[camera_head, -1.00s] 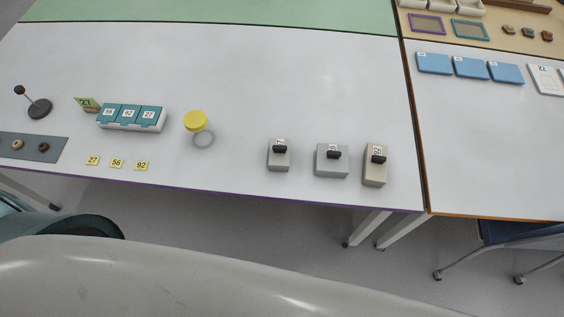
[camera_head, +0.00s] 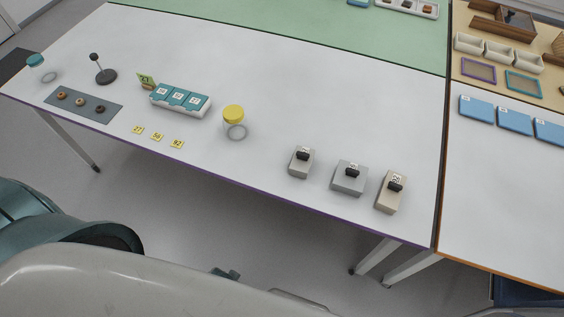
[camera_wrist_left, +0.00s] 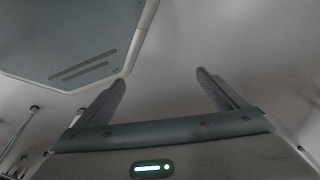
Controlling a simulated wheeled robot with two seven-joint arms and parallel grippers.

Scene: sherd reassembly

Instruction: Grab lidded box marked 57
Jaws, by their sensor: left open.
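Three small lidded boxes with black knobs stand in a row near the front edge of the white table in the head view. The left one (camera_head: 301,166) is grey and small, the middle one (camera_head: 348,181) is grey and wider, and the right one (camera_head: 390,198) is beige and tall. Each has a white label by its knob; I cannot read the numbers, so I cannot tell which is 57. My left gripper (camera_wrist_left: 158,92) shows in the left wrist view, fingers apart with nothing between them. The boxes are not in that view. My right gripper is not seen.
A yellow-lidded jar (camera_head: 233,114), a white tray with teal lids (camera_head: 180,98), yellow number cards (camera_head: 157,137) and a grey mat (camera_head: 84,104) lie left of the boxes. Blue panels (camera_head: 514,120) lie on the right-hand table. White table behind the boxes is clear.

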